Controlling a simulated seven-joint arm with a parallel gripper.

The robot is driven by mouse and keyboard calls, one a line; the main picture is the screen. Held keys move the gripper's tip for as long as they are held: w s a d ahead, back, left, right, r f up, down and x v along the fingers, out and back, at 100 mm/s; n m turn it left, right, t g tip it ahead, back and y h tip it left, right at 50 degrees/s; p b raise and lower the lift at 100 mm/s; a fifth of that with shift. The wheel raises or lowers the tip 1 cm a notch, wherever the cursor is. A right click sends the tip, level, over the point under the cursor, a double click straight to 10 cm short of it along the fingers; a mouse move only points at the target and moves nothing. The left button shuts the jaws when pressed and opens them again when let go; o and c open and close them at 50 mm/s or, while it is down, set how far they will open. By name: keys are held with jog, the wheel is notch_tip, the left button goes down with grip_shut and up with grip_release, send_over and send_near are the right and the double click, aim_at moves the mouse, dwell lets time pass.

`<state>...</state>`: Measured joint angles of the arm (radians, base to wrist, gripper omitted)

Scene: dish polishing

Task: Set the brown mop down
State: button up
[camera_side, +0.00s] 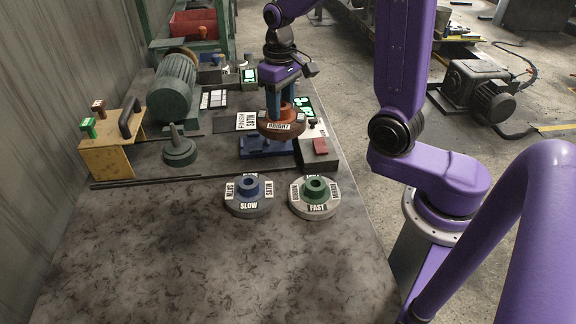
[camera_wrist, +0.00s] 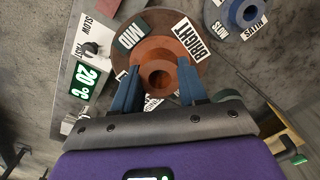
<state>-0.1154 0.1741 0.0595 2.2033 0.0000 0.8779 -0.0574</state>
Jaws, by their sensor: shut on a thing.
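The brown mop (camera_side: 281,127) is a round disc with a raised hub and labels reading BRIGHT and, in the wrist view, MID. My gripper (camera_side: 280,104) points down with its blue fingers on either side of the hub, shut on it. In the wrist view the brown mop (camera_wrist: 190,68) sits between the fingers of my gripper (camera_wrist: 158,85). The mop is over a blue base (camera_side: 262,149) on the bench; I cannot tell whether it touches it.
A blue-hubbed mop (camera_side: 248,197) labelled SLOW and SATIN and a green-hubbed mop (camera_side: 315,196) labelled FAST lie on the bench in front. A motor (camera_side: 172,88) stands left. The front bench is clear.

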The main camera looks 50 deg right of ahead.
dwell(0.3)
notch_tip(320, 180, up, 3)
jog(key=m, duration=1.5)
send_over(172, 124)
jog(key=shift+w+r, duration=0.15)
jog(key=shift+r, duration=0.05)
jog(key=shift+f, duration=0.1)
jog(key=shift+f, duration=4.7)
jog(key=shift+f, duration=0.1)
jog(key=o, duration=1.2)
